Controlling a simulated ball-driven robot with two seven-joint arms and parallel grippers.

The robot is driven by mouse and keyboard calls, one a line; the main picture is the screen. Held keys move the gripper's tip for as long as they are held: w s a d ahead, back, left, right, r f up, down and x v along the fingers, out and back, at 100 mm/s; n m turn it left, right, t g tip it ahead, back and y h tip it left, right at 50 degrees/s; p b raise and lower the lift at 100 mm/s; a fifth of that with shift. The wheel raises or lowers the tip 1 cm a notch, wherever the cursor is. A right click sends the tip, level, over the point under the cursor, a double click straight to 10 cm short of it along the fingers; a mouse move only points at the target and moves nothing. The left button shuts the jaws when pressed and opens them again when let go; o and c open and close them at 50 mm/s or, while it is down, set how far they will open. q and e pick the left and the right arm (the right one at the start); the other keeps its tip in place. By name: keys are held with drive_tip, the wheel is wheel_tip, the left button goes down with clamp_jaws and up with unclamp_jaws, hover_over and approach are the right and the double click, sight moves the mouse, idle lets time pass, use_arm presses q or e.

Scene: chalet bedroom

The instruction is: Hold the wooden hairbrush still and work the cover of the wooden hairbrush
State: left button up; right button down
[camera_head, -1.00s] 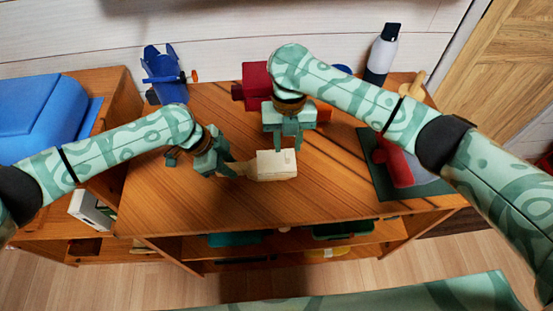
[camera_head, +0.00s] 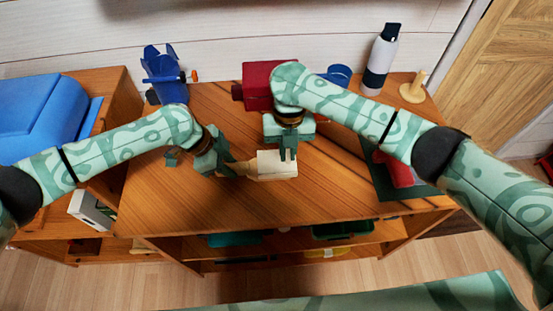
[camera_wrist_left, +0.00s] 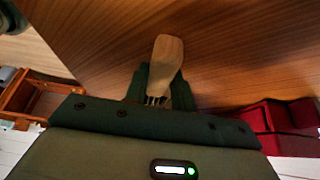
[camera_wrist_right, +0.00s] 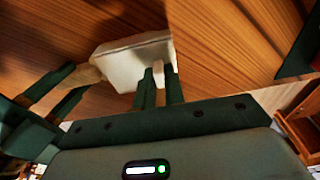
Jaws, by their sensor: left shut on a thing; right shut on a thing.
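The wooden hairbrush (camera_head: 248,170) lies across the middle of the dresser top, handle to the left. A pale, boxy cover (camera_head: 270,164) sits over its head end. My left gripper (camera_head: 228,167) is shut on the handle; the left wrist view shows the pale wooden end (camera_wrist_left: 167,52) sticking out past the fingers. My right gripper (camera_head: 288,153) points down at the right part of the cover and is shut on it. In the right wrist view the fingers (camera_wrist_right: 158,80) overlap the near edge of the white cover (camera_wrist_right: 122,62). The bristles under the cover are hidden.
A red box-like object (camera_head: 255,88) stands behind the brush. A blue object (camera_head: 165,75), a grey-white bottle (camera_head: 379,60) and a wooden peg stand (camera_head: 413,90) stand along the back. A dark mat (camera_head: 425,187) lies right. The dresser front (camera_head: 220,208) is clear.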

drive_tip(key=shift+d, duration=4.6)
drive_tip(key=c, duration=1.9)
unclamp_jaws()
drive_tip(key=shift+d, duration=0.15)
drive_tip(key=o, duration=0.5)
drive_tip(key=shift+c, duration=0.2)
use_arm(q)
drive_tip(key=o, duration=1)
use_arm(e)
drive_tip(key=r, duration=0.6)
drive_tip(key=shift+w, duration=0.4)
